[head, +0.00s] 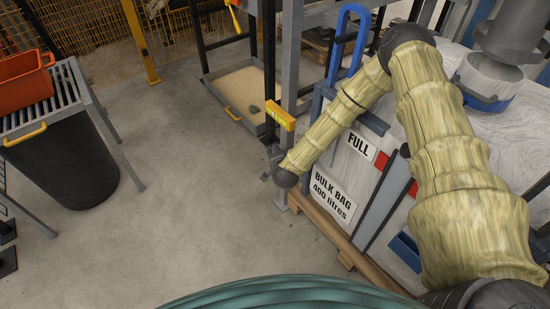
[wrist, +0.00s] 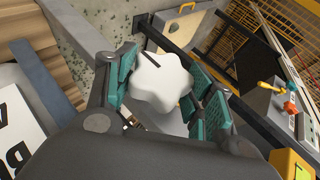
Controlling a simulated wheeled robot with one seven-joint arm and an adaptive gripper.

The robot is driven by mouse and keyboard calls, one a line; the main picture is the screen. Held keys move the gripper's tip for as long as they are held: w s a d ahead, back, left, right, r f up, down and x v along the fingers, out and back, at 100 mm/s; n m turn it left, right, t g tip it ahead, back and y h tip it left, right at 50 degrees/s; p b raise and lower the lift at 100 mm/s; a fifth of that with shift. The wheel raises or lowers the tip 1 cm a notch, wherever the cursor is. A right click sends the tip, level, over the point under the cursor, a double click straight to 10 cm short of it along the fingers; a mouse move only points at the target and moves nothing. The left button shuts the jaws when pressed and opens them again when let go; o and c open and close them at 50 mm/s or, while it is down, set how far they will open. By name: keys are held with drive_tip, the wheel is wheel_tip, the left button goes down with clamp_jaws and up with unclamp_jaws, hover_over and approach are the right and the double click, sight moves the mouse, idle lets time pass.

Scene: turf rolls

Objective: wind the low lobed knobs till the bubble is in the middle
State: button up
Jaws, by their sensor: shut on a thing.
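A white lobed knob (wrist: 165,88) with a dark line on its top fills the middle of the wrist view. My gripper (wrist: 163,76) is shut on it, with teal pads against its left and right sides. A yellow level (head: 280,116) with a greenish vial sits on that post, above the gripper. The bubble is too small to make out. A yellow block (wrist: 290,165) shows at the wrist view's lower right corner.
A bulk bag (head: 340,165) marked FULL stands on a wooden pallet (head: 325,228) right of the post. A shallow sand tray (head: 215,95) lies behind it. A black bin (head: 70,165) and an orange crate (head: 22,88) are at left. The concrete floor between is clear.

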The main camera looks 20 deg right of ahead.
idle(0.4)
drive_tip(key=o, duration=1)
drive_tip(key=shift+o, duration=0.2)
drive_tip(key=v, duration=1.2)
